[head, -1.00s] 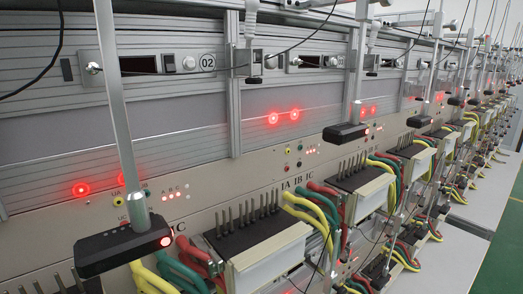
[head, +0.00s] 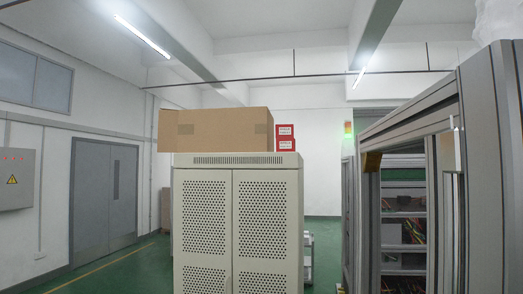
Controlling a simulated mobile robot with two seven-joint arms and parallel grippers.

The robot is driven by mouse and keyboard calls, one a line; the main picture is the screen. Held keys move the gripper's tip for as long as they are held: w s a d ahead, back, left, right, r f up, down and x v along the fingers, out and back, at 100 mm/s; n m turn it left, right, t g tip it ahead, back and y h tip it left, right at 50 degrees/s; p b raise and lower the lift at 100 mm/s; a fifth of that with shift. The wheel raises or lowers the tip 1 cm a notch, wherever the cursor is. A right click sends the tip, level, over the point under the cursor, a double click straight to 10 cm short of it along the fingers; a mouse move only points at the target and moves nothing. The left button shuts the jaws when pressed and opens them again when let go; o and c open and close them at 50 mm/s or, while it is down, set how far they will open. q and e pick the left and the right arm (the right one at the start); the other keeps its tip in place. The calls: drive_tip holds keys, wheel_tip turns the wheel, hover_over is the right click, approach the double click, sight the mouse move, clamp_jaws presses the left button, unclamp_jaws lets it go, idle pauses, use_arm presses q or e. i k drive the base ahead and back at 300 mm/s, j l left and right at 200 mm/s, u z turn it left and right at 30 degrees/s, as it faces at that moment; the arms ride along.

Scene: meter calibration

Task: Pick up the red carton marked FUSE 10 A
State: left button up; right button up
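Two small red cartons with white labels show in the head view, one above the other, at the right end of a beige cabinet's top. The upper red carton (head: 285,130) sits on the lower red carton (head: 285,145). The labels are too small to read, so I cannot tell which one is marked FUSE 10 A. A large brown cardboard box (head: 215,130) stands just left of them and may hide part of them. Neither of my grippers is in view.
The beige cabinet (head: 237,225) with perforated doors stands ahead. A grey metal frame rack (head: 440,165) fills the right side. A grey double door (head: 103,195) and an electrical box (head: 17,178) are on the left. Green floor (head: 125,268) is clear left of the cabinet.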

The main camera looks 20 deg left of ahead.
sight(282, 145)
drive_tip(key=i+j+u, duration=0.15)
drive_tip(key=j, duration=0.2)
drive_tip(key=j+u, duration=0.1)
drive_tip(key=j, duration=0.3)
drive_tip(key=i+j, duration=1.45)
drive_tip(key=i, duration=0.15)
drive_tip(key=i+l, duration=0.2)
drive_tip(key=l, duration=0.2)
drive_tip(key=i+l, duration=0.25)
drive_tip(key=l, duration=0.15)
drive_tip(key=i+l, duration=0.2)
drive_tip(key=l, duration=0.2)
drive_tip(key=i+l, duration=0.2)
drive_tip(key=l, duration=0.2)
drive_tip(key=i+l+u, duration=0.1)
drive_tip(key=i+l, duration=0.15)
drive_tip(key=l, duration=0.15)
drive_tip(key=i+l, duration=0.2)
drive_tip(key=l, duration=0.2)
drive_tip(key=i+l, duration=0.1)
drive_tip(key=l, duration=0.5)
drive_tip(key=i+l, duration=0.1)
drive_tip(key=l, duration=0.5)
drive_tip(key=j, duration=1.35)
